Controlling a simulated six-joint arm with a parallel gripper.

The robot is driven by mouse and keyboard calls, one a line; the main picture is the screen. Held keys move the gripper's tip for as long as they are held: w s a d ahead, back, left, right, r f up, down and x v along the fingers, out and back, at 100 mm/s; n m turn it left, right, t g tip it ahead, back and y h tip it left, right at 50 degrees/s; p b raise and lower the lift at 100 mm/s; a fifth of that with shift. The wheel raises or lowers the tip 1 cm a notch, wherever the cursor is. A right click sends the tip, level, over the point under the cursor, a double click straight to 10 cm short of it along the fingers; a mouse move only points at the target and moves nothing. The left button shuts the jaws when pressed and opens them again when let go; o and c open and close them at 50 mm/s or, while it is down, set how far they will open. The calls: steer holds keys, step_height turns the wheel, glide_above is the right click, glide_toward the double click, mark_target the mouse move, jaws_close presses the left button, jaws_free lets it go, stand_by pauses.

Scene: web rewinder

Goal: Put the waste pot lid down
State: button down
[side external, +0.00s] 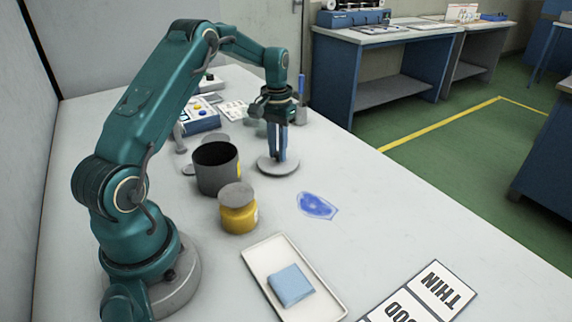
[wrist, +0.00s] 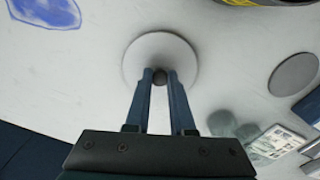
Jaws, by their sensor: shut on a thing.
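The waste pot lid is a flat grey disc (side external: 278,165) with a small dark knob. It is level and at or just above the white table, to the right of the pot; I cannot tell whether it touches. My gripper (side external: 281,157) points straight down and is shut on the lid's knob. In the wrist view the pale lid (wrist: 160,48) lies beyond my fingertips (wrist: 160,77), with the knob between them. The dark grey pot (side external: 217,172) stands upright with its top open.
A yellow jar (side external: 238,215) with a grey lid stands in front of the pot. A blue translucent item (side external: 317,205) lies flat to the right. A white tray (side external: 262,262) holds a folded blue cloth (side external: 290,285). Another grey disc (wrist: 295,74) lies at right in the wrist view.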

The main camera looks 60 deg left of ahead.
steer(key=shift+f, duration=0.15)
steer(key=c, duration=0.8)
jaws_free()
steer(key=shift+o, duration=0.2)
step_height(320, 180, up, 11)
steer(key=s+d+r+m+t, duration=0.1)
steer(key=s+d+r, duration=0.1)
steer(key=d+r, duration=0.45)
steer(key=s+d+f+m+t, duration=0.3)
steer(key=s+d+t, duration=0.1)
steer(key=s+d, duration=1)
steer(key=shift+s+f+m+t, duration=0.15)
steer(key=shift+s+m+t, duration=0.15)
steer(key=shift+s, duration=0.55)
